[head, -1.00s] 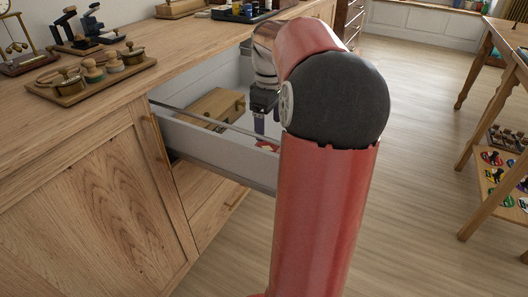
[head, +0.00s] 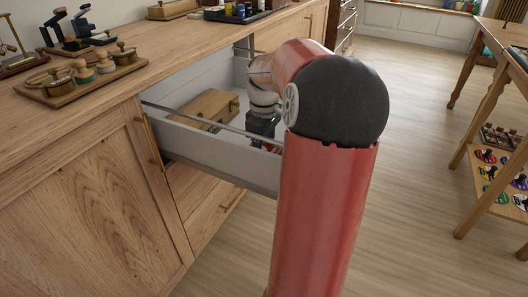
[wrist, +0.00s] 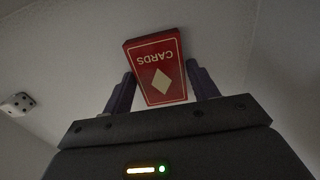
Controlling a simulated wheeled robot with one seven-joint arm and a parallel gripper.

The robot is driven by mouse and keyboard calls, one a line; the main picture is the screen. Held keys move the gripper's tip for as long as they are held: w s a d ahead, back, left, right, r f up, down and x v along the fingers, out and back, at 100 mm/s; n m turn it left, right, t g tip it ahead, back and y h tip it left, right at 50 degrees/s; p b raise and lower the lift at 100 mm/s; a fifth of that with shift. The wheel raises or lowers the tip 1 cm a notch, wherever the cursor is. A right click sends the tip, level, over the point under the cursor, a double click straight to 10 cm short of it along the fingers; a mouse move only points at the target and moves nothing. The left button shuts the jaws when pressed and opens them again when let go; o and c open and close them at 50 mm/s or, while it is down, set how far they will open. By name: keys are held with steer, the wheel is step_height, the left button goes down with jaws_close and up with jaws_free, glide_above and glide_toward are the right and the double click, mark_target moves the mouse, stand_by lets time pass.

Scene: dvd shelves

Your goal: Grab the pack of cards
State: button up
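The pack of cards (wrist: 157,70) is a red box with a pale diamond and the word CARDS, seen upside down in the wrist view. It lies in the white drawer. My gripper (wrist: 161,84) is down in the drawer, with one dark finger on each side of the pack's near end. The fingers are apart, and a narrow gap seems to show beside the pack. In the head view my gripper (head: 262,132) is low inside the open drawer (head: 215,152), and its fingertips and the pack are mostly hidden by the drawer front and my arm.
A white die (wrist: 18,104) lies on the drawer floor to the left in the wrist view. A wooden box (head: 207,107) sits in the drawer left of my gripper. The drawer walls close in around it. A wooden tray with stamps (head: 85,82) stands on the counter.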

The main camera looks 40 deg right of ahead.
steer(key=c, duration=0.6)
steer(key=shift+r, duration=0.1)
